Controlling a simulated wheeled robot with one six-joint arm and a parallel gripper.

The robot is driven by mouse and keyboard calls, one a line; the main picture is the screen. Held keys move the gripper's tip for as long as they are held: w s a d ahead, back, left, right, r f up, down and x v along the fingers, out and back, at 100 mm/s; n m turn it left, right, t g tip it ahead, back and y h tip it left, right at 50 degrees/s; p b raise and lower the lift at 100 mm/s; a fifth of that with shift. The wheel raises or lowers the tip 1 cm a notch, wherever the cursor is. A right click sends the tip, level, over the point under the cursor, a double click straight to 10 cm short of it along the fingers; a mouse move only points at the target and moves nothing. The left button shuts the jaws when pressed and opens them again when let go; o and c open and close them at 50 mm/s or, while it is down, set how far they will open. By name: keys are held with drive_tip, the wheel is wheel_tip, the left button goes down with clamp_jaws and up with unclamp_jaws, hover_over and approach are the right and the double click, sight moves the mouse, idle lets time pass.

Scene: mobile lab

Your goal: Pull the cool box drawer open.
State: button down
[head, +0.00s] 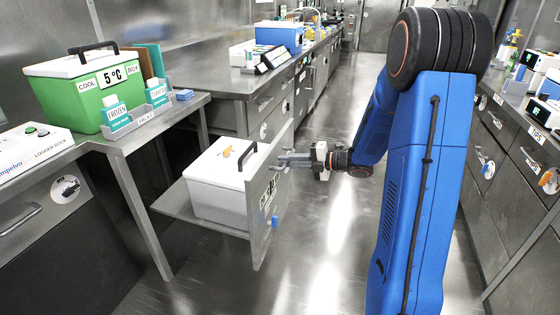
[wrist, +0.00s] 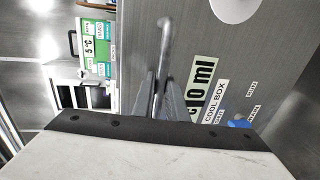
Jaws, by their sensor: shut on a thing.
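The cool box drawer (head: 263,205) stands pulled out from under the bench, its grey front facing the aisle. A white box (head: 220,183) with a dark handle sits inside it. My gripper (head: 284,160) is at the upper part of the drawer front. In the wrist view my gripper (wrist: 160,98) is shut on the drawer's bar handle (wrist: 164,60), one finger on each side. Labels reading "10 ml" and "COOL BOX" (wrist: 214,100) show on the front beside the handle. The fingertips are partly hidden in the head view.
Benches with drawers (head: 520,150) line the right. The floor (head: 325,220) between is clear.

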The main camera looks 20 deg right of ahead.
drive_tip(key=shift+s+d, duration=0.2)
drive_tip(key=shift+d, duration=0.05)
drive_tip(key=c, duration=1.8)
unclamp_jaws()
drive_tip(key=shift+o, duration=0.2)
drive_tip(key=v, duration=1.7)
drive_tip(key=shift+d, duration=0.25)
